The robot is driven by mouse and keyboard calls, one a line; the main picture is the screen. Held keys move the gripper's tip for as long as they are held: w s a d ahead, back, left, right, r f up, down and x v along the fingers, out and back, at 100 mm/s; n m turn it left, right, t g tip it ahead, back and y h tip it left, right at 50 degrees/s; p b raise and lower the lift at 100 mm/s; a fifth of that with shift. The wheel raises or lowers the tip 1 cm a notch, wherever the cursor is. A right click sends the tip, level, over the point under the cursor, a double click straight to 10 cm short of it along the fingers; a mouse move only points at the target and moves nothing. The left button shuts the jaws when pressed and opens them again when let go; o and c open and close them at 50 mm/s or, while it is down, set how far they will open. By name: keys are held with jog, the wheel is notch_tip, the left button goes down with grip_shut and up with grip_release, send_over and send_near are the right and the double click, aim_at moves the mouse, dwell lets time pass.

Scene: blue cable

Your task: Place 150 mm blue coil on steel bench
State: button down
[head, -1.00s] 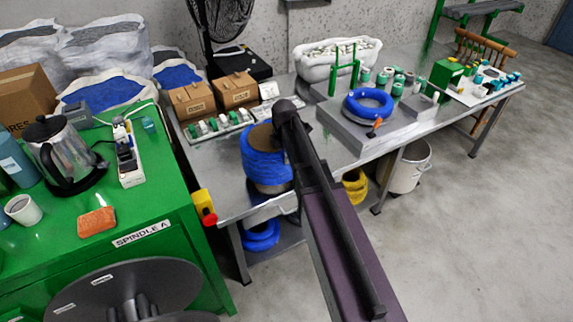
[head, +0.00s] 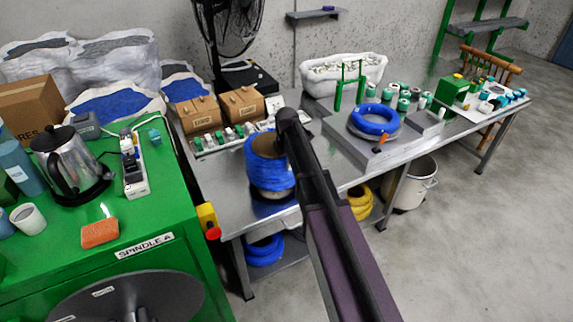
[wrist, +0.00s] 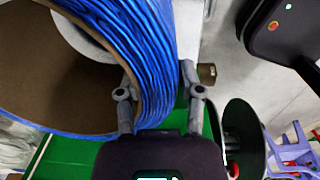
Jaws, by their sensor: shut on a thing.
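A blue coil on a brown cardboard core (head: 270,174) hangs at or just over the near left part of the steel bench (head: 222,185). A blue reflection shows on the steel below it; I cannot tell whether it touches. In the wrist view the coil (wrist: 152,50) fills the upper left. My gripper (wrist: 160,72) is shut on its wound wall, one finger inside the core and one outside. In the head view my arm hides the gripper and part of the coil's right side.
Another blue coil (head: 374,120) lies on a grey platform on the bench. Cardboard boxes (head: 198,112) and a row of small parts stand behind the held coil. A green cabinet (head: 165,215) with a kettle (head: 70,160) is at left. A red button (head: 213,233) sticks out near the bench corner.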

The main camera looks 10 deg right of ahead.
jog(key=shift+f+b, duration=1.7)
jog(key=shift+f, duration=0.1)
jog(key=shift+c, duration=1.2)
grip_release()
jog(key=shift+r, duration=0.2)
jog(key=r+p, duration=0.7)
jog(key=p, duration=0.1)
jog(key=r+p, duration=0.4)
jog(key=shift+s+r, duration=0.25)
jog(key=shift+r, duration=0.1)
jog(key=shift+s, duration=0.1)
